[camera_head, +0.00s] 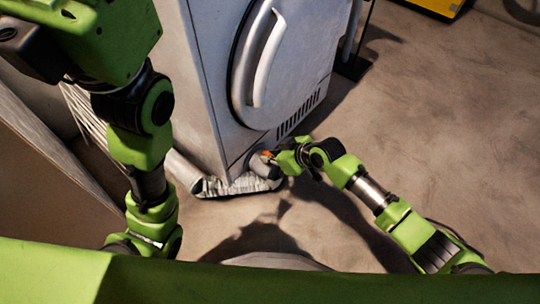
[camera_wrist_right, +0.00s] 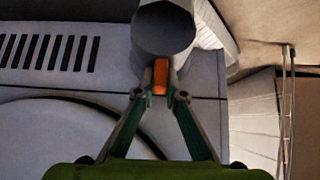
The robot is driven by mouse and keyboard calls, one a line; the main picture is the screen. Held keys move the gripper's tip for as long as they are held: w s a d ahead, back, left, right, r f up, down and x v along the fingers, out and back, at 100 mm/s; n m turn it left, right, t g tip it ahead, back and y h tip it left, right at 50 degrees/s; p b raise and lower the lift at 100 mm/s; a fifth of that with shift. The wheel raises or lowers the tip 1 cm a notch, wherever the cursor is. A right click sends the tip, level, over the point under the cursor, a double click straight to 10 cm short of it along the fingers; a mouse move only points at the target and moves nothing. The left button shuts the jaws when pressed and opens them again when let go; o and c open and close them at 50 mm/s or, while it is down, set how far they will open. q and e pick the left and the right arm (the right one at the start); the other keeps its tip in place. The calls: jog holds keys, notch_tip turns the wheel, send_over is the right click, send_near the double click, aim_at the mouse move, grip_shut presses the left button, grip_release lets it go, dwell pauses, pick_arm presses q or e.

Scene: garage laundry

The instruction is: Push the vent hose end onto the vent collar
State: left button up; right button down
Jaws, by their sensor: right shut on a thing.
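The vent hose (camera_head: 235,186) is pale and ribbed and lies along the floor at the dryer's lower front corner. Its grey end piece (camera_head: 262,167) is raised against the dryer's lower front. My right gripper (camera_head: 273,156) is shut on the orange tab of that end piece. In the right wrist view, my right gripper (camera_wrist_right: 160,88) pinches the orange tab below the round, dark grey hose end (camera_wrist_right: 163,30). I cannot make out the vent collar apart from the hose end, nor tell whether they touch.
The white dryer (camera_head: 210,75) stands at the top centre, with a round door and a slotted vent grille (camera_head: 298,115). A brown panel (camera_head: 45,185) lies at the left. Bare concrete floor (camera_head: 440,110) is open at the right. A yellow object (camera_head: 437,6) is at the top right.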

jog(key=shift+w+a, duration=0.1)
jog(key=shift+a, duration=0.05)
dwell(0.3)
jog(key=shift+w+a, duration=0.15)
jog(key=shift+a, duration=0.05)
dwell(0.8)
jog(key=c, duration=2)
grip_release()
jog(key=v, duration=1.2)
